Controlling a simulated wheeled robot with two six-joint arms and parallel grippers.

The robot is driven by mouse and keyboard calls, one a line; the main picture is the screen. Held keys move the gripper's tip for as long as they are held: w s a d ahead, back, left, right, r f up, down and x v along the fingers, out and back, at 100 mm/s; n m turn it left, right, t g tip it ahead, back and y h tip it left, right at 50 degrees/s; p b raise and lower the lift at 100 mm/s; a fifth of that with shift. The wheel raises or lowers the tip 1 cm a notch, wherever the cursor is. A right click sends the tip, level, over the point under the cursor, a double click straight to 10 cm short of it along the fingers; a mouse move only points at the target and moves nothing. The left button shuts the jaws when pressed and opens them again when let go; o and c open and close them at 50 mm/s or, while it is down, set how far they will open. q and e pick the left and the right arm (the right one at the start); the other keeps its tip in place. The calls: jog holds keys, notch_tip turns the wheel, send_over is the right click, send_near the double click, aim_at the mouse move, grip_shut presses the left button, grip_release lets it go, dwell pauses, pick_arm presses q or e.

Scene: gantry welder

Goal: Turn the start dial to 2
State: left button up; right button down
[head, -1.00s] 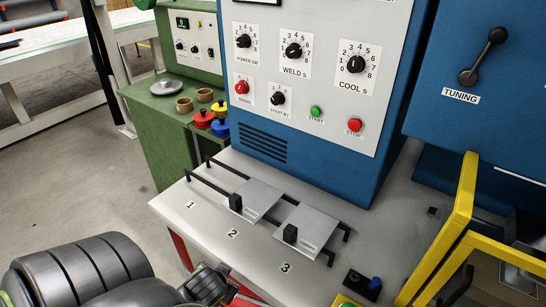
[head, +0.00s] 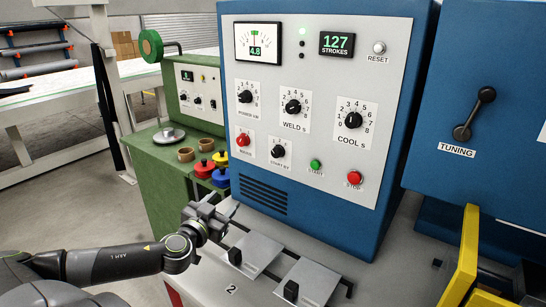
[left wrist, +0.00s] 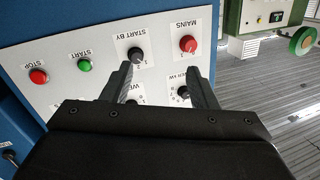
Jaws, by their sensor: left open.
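The start dial (head: 278,151), a black knob on a white plate marked START BY, is low on the panel of the blue cabinet. Its pointer setting is too small to read. It shows upside down in the left wrist view (left wrist: 135,54), just beyond the tip of the left-hand finger. My left gripper (head: 230,209) is open and empty, below and to the left of the dial in the head view, apart from it. In the left wrist view its two fingers (left wrist: 160,74) point toward the panel. My right gripper is out of view.
The red MAINS knob (head: 243,140) is left of the dial; the green START button (head: 315,164) and red STOP button (head: 354,178) are to its right. The WELD dial (head: 293,107) sits above. Sliding plates (head: 255,252) lie on the bench below.

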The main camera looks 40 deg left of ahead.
pick_arm(q)
jog(key=w+r+m+t+h, duration=0.1)
jog(key=w+r+m+h, duration=0.2)
jog(key=w+r+h, duration=0.15)
jog(key=b, duration=0.2)
send_near(275, 154)
jog(key=shift+t, duration=0.3)
jog(key=shift+w+a+f+p, duration=0.15)
jog(key=shift+w+p, duration=0.6)
jog(key=shift+w, duration=0.85)
jog(key=shift+w+a+r+p, duration=0.1)
jog(key=shift+w+a+p, duration=0.15)
jog(key=shift+w+p, duration=0.95)
jog(key=shift+w+a+f+b, duration=0.1)
jog(key=shift+w+f+b, duration=0.05)
jog(key=shift+w+b, duration=0.55)
jog(key=shift+w, duration=1.05)
jog(key=shift+a, duration=0.1)
jog(key=shift+c, duration=0.3)
